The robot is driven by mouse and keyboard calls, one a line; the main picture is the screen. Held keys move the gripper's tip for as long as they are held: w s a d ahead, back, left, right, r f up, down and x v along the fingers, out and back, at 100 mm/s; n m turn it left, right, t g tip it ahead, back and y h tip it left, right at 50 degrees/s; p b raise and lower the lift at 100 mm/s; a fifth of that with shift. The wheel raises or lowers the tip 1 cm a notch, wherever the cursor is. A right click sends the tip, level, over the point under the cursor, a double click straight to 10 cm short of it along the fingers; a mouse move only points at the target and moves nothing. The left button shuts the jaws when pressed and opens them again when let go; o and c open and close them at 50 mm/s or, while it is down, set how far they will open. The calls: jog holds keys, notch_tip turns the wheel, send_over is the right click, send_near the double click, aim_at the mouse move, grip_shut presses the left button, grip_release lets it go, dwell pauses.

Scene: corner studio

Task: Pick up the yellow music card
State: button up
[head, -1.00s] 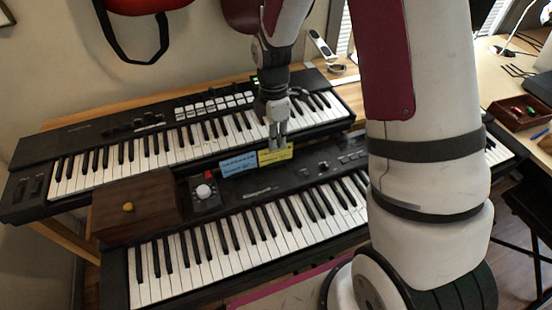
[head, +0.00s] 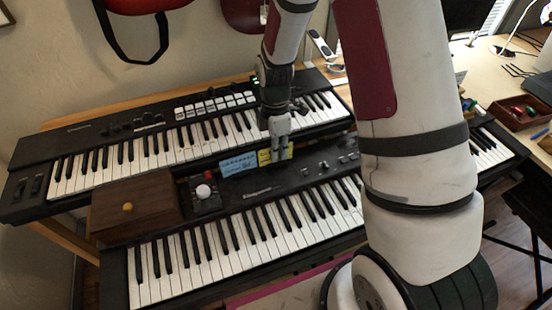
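The yellow music card (head: 264,157) stands on the back of the lower keyboard (head: 250,193), directly right of a blue card (head: 239,165). My gripper (head: 279,157) points down at the yellow card. Its fingers overlap the card's middle in the picture and hide part of it, with yellow showing on both sides. I cannot tell whether the fingers touch the card or how far apart they are.
The upper keyboard (head: 97,161) stands close behind the cards. A brown wooden box (head: 135,208) and a small device with a white knob (head: 204,192) sit left of the cards. A red-brown tray (head: 513,113) lies on the desk at right.

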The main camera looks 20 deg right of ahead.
dwell(0.3)
grip_shut()
